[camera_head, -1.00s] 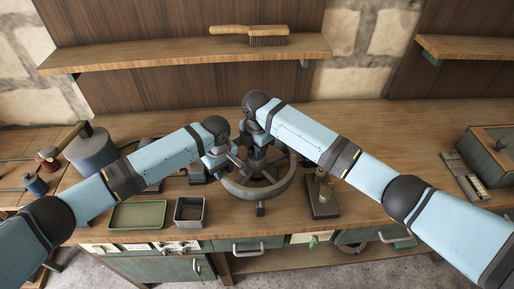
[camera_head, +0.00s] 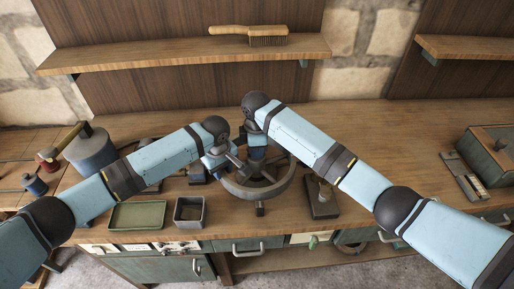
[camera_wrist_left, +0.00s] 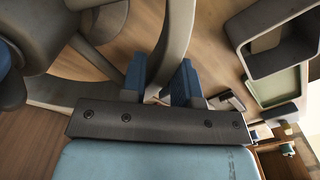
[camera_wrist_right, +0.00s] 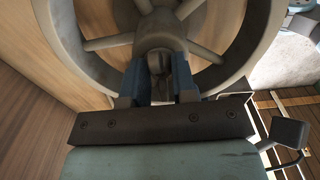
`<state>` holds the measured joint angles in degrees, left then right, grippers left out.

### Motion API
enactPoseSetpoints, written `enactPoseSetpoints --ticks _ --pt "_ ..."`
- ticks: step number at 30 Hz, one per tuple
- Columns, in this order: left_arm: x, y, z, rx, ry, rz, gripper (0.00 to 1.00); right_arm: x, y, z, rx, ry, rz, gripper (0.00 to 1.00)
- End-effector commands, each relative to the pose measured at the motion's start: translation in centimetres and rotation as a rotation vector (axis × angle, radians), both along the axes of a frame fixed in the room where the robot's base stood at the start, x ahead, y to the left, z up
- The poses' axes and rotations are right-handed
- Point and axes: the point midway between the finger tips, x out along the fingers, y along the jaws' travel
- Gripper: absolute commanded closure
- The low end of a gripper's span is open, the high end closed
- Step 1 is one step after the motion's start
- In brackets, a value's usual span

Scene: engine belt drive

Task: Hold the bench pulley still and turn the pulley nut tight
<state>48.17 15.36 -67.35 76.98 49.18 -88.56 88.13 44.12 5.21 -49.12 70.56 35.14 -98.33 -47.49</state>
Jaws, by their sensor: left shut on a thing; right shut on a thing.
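The grey spoked bench pulley (camera_head: 285,184) sits at the middle of the bench in the head view, partly hidden by my arms. In the left wrist view my left gripper (camera_wrist_left: 158,88) is shut on the pulley's curved rim (camera_wrist_left: 176,35). My left gripper (camera_head: 232,166) also shows at the pulley's left side in the head view. In the right wrist view my right gripper (camera_wrist_right: 160,82) is over the pulley's hub, shut on the pulley nut (camera_wrist_right: 162,62), which is mostly hidden between the fingers. The pulley's rim and spokes (camera_wrist_right: 100,43) surround it.
A green tray (camera_head: 137,215) and a grey open bin (camera_head: 190,212) stand at the front left. A dark-based stand (camera_head: 322,197) is close to the pulley's right. A green box (camera_head: 488,155) is far right. The back right of the bench is clear.

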Motion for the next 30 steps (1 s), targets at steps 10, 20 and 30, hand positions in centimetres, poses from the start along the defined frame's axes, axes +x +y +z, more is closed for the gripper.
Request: enactPoseSetpoints --ticks 10,20,30 --pt "0.3 0.8 0.0 0.013 0.0 0.011 0.96 0.2 -0.5 -0.1 -0.007 0.0 -0.015 0.99" --pt "0.3 0.7 0.0 0.012 0.0 0.011 0.96 0.1 -0.2 -0.1 -0.004 0.0 -0.011 0.5" --pt "0.3 0.7 -0.1 0.012 0.0 0.01 0.96 0.1 -0.1 1.8 0.0 -0.003 -0.009 0.5"
